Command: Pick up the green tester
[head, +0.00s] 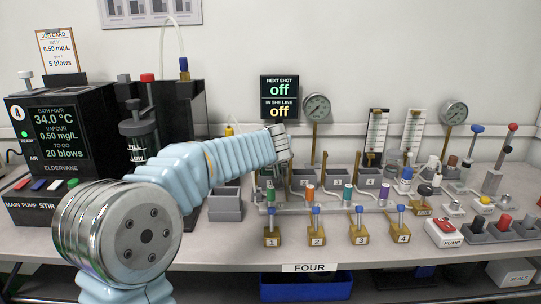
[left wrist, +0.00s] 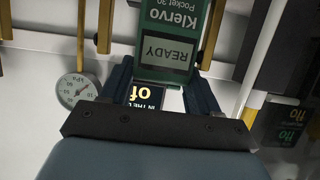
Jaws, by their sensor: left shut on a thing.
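The green tester (left wrist: 168,42) is in the left wrist view, with a grey screen reading READY and the lettering Klervo Pocket 30. My left gripper (left wrist: 160,72) has one dark finger on each side of the tester's lower end and is shut on it. The tester's far end is cut off by the top of that view. In the head view my left arm reaches across to the middle of the bench, below the black display. There the fingers and the tester are mostly hidden by the wrist. My right gripper is in neither view.
A black display (head: 280,88) and a round gauge (head: 316,108) stand behind my left wrist. Numbered brass valves (head: 316,236) line the bench front. A grey open box (head: 225,206) stands below my arm. The Eldervane machine (head: 58,135) fills the left.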

